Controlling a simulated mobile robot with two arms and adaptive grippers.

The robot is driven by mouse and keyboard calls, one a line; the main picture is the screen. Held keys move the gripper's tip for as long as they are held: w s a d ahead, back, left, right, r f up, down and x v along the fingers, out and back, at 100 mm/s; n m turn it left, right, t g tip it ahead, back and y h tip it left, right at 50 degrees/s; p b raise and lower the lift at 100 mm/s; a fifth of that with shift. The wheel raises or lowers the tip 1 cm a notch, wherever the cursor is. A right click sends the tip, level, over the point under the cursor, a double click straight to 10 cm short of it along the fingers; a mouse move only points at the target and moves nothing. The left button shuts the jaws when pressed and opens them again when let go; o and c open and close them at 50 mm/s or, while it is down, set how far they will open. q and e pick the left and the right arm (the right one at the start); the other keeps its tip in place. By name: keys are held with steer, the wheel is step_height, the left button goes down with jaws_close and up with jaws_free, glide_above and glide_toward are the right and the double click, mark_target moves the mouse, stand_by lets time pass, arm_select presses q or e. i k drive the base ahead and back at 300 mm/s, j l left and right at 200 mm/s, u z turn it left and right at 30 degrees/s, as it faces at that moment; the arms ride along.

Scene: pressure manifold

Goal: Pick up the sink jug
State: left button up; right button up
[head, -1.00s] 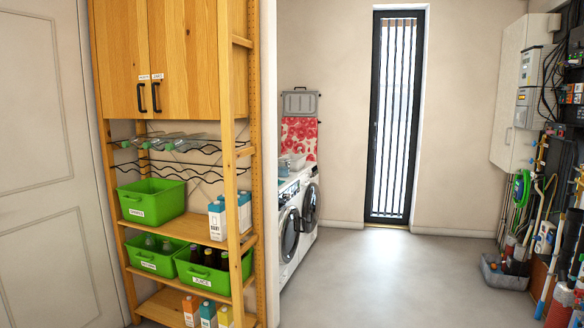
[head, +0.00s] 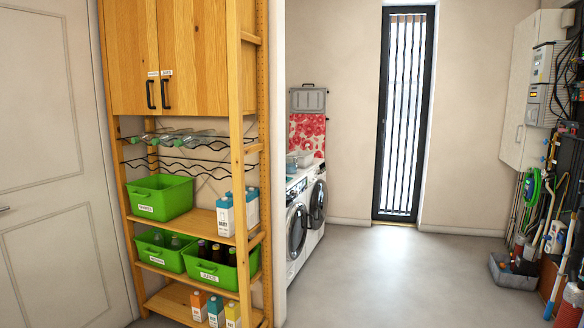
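I see no sink and nothing I can identify as the sink jug in the head view. Neither of my grippers is in view.
A wooden shelf (head: 243,130) on the left holds green bins (head: 160,198), cartons (head: 225,214) and bottles. Two front-loading machines (head: 297,228) stand behind a wall end. A tall barred door (head: 403,115) is at the back. Tools and a grey tub (head: 511,272) line the right. The middle floor (head: 400,280) is clear.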

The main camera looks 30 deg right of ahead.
mark_target(291, 161)
steer(key=i+l+z, duration=0.7)
steer(key=i, duration=0.15)
steer(key=i+l+z, duration=0.15)
steer(key=i+z, duration=0.5)
steer(key=i, duration=1.85)
steer(key=i+u, duration=0.1)
steer(key=i, duration=0.45)
steer(key=i+l+u, duration=0.1)
steer(key=i, duration=0.5)
steer(key=i+l+u, duration=0.1)
steer(key=i, duration=0.45)
